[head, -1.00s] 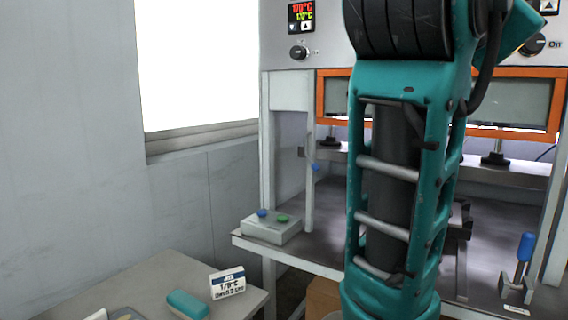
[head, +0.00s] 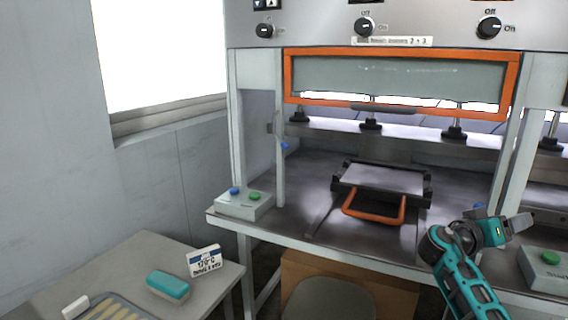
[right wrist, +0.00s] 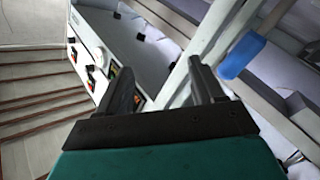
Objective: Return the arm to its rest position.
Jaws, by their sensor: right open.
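My right gripper (head: 512,226) is at the right of the head view, at the end of my teal arm, in front of the press table's front edge. In the right wrist view its two dark fingers (right wrist: 162,88) stand apart with nothing between them. My left gripper is not in view. The press (head: 400,80) has an orange-framed guard over the work area. A dark tray or mould with an orange handle (head: 374,208) lies flat on the press table, left of my right gripper and apart from it.
A side table (head: 130,262) holds a teal block (head: 167,286) and a temperature sign (head: 203,261). A stool (head: 330,298) stands below the press.

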